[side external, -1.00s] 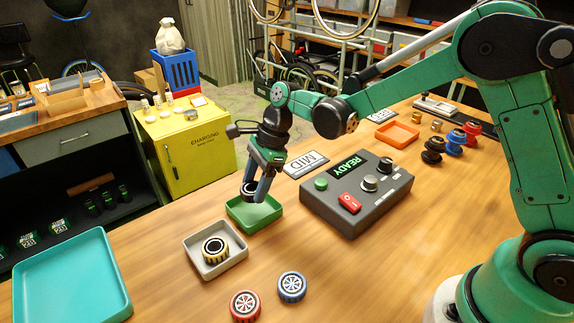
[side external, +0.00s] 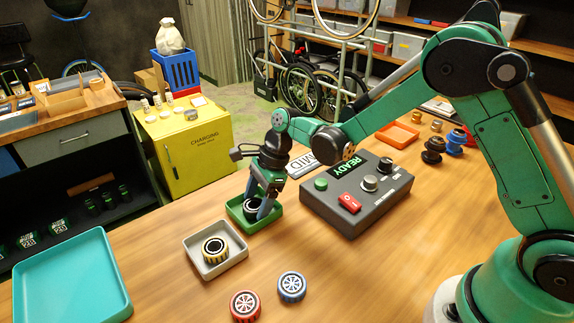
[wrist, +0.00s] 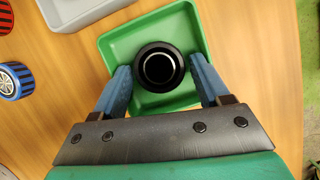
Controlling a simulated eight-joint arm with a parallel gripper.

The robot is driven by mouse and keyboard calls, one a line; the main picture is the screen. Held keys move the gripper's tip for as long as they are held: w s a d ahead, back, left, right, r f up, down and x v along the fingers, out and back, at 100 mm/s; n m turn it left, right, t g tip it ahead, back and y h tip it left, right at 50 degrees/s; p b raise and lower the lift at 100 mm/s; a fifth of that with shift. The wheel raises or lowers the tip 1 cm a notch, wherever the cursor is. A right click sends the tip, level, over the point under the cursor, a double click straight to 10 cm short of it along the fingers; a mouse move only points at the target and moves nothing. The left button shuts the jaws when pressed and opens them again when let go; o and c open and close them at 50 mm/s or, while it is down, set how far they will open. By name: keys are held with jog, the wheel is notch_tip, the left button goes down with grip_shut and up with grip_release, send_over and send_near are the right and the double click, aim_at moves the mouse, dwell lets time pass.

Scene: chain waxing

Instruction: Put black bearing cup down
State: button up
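The black bearing cup (side external: 252,206) sits inside the green tray (side external: 237,222), its round opening facing up. In the wrist view the cup (wrist: 160,67) lies near the middle of the green tray (wrist: 120,45). My gripper (side external: 259,203) is low over the tray, with one blue finger on each side of the cup. In the wrist view the fingers of my gripper (wrist: 161,80) are spread, with narrow gaps between them and the cup. The cup's underside is hidden.
A grey tray (side external: 231,253) holding a yellow-black ringed part (side external: 215,250) is in front of the green tray. Red (side external: 245,306) and blue (side external: 291,287) wheel-like parts lie nearby. A control box (side external: 340,215) reading READY stands to the right.

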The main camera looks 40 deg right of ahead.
jog(key=shift+r, duration=0.1)
jog(key=v, duration=1.2)
jog(key=s+d+r+n+t+h, duration=0.1)
jog(key=s+d+n+t+h, duration=0.1)
jog(key=s+n, duration=0.4)
jog(key=s+d+n+t+h, duration=0.2)
jog(key=s+n+t, duration=0.2)
jog(key=n, duration=1)
jog(key=shift+s+r+h, duration=0.3)
jog(key=shift+s+r, duration=0.1)
jog(key=shift+s, duration=0.85)
